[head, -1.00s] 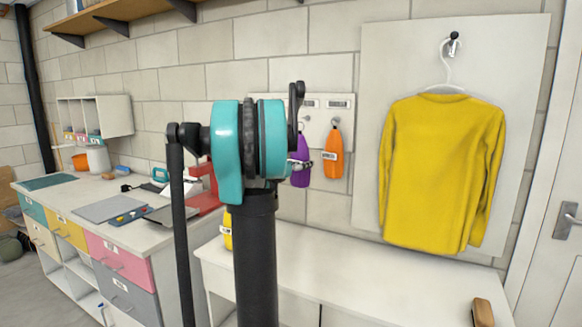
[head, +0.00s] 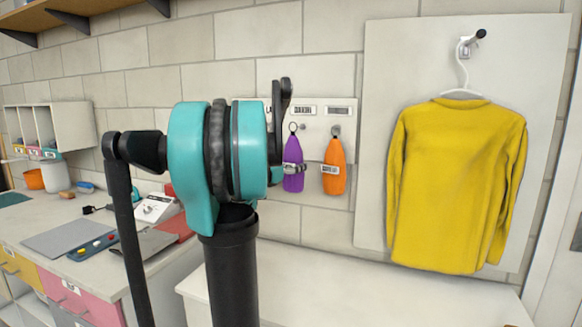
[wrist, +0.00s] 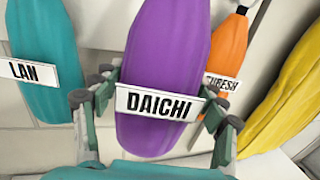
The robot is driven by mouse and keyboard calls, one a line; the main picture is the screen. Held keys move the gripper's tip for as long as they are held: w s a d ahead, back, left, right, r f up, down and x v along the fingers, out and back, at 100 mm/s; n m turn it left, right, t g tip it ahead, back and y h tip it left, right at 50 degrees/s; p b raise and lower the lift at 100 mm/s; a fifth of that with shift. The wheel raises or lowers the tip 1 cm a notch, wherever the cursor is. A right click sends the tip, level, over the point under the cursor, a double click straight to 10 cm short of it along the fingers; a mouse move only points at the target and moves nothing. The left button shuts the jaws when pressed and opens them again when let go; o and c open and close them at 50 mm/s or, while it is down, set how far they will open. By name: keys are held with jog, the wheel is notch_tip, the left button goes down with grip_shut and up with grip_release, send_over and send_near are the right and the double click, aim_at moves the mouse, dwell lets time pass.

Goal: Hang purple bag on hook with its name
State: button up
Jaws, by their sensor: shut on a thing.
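The purple bag (wrist: 165,50) has a white label reading DAICHI and fills the middle of the wrist view. My gripper (wrist: 161,97) is shut on it, one finger at each side near the label. In the head view the purple bag (head: 292,164) is upright beside the orange bag (head: 333,166), with a dark ring at its top near the hook board (head: 312,120). I cannot tell whether the ring is on a hook. The board carries name plates, too small to read fully and partly hidden by my arm. The orange bag hangs from a hook.
A teal bag (wrist: 43,55) labelled LAN is left of the purple bag in the wrist view. A yellow shirt (head: 455,185) hangs on a panel at the right. A white bench top (head: 370,285) runs below the board. A cluttered counter (head: 35,225) stands at left.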

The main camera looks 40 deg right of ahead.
jog(key=shift+w+d+f, duration=0.1)
jog(key=shift+w+d, duration=0.35)
jog(key=shift+d, duration=0.45)
jog(key=shift+w+d+f, duration=0.1)
jog(key=shift+w+d, duration=0.4)
jog(key=shift+d, duration=0.45)
jog(key=shift+w+d+f, duration=0.1)
jog(key=shift+w+d, duration=0.35)
jog(key=shift+d, duration=0.45)
jog(key=shift+w+d+f, duration=0.3)
jog(key=shift+d+f, duration=0.1)
jog(key=shift+d, duration=0.1)
jog(key=o, duration=1.6)
jog(key=v, duration=1.2)
